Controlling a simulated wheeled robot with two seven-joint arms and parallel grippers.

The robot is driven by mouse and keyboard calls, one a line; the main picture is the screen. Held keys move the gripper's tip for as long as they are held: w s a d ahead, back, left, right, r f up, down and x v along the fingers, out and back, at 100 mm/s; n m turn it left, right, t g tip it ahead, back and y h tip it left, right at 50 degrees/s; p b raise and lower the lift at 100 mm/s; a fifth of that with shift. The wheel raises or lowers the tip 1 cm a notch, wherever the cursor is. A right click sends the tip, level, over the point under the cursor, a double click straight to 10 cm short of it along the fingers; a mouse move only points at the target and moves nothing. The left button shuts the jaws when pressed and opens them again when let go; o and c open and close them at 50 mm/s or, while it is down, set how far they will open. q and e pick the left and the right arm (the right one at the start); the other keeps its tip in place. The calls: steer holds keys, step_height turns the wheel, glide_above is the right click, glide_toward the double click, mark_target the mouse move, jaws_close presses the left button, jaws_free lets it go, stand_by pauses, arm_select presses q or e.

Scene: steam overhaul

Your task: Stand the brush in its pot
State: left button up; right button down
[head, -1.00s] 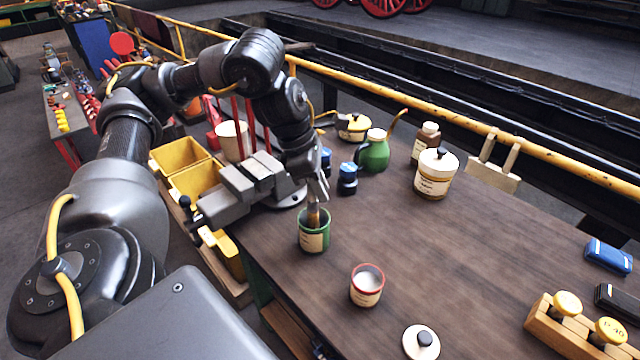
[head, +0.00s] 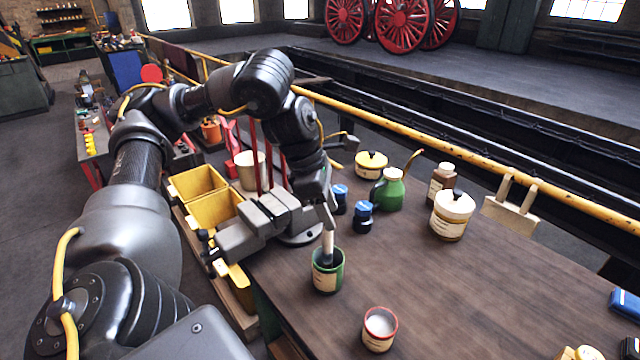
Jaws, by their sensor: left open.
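The green pot (head: 327,277) with a pale label stands upright on the dark wooden table, near its left edge. A slim pale shape, which looks like the brush (head: 328,247), rises from inside the pot, close to upright. Its lower end is hidden by the pot wall and its upper part by my gripper. My left gripper (head: 327,217) is directly above the pot, pointing down, with its open fingers around or beside the brush's upper end; I cannot tell if they touch it. My right gripper is not in view.
A red-rimmed pot (head: 379,330) stands nearby. A vise (head: 258,222), dark blue-capped jars (head: 362,217), a green oil can (head: 390,188) and a cream-lidded jar (head: 452,215) stand around. Yellow bins (head: 198,184) are at left. The table's right middle is clear.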

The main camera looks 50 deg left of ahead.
arm_select(q)
steer(key=p+v, duration=0.2)
steer(key=v, duration=0.4)
steer(key=shift+s, duration=0.1)
stand_by(1.1)
